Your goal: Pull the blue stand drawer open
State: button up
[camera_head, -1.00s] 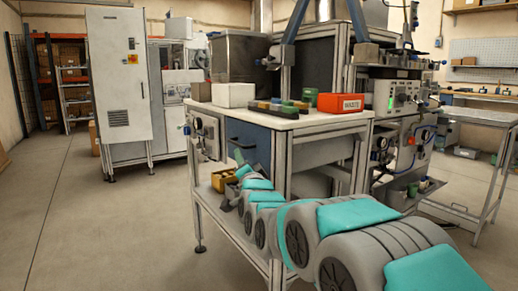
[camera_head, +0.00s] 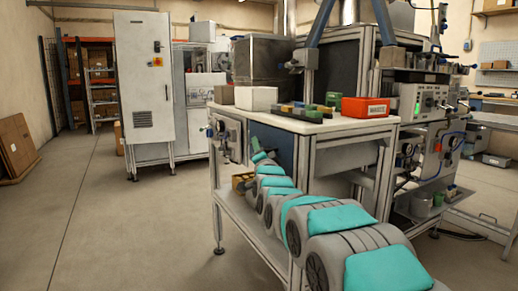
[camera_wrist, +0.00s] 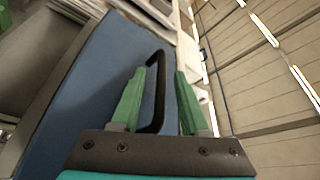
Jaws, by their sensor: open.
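The blue drawer front (camera_head: 272,143) is under the white top of the stand (camera_head: 310,122), partly hidden behind my arm. It looks flush with the stand's frame. It fills the left of the wrist view (camera_wrist: 92,85), with a black bow handle (camera_wrist: 158,100) on it. My gripper (camera_wrist: 159,73) has green fingers, spread apart. Nothing is clamped. In the head view my arm hides most of the gripper and the handle.
A red bin (camera_head: 366,107), a white box (camera_head: 256,98) and small coloured items stand on the stand top. A yellow bin (camera_head: 242,182) sits on the lower shelf. A tall grey cabinet (camera_head: 143,88) is at the back left. The floor left of the stand is clear.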

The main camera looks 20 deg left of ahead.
jog(key=shift+w, duration=0.1)
grip_shut()
dwell(0.4)
dwell(1.1)
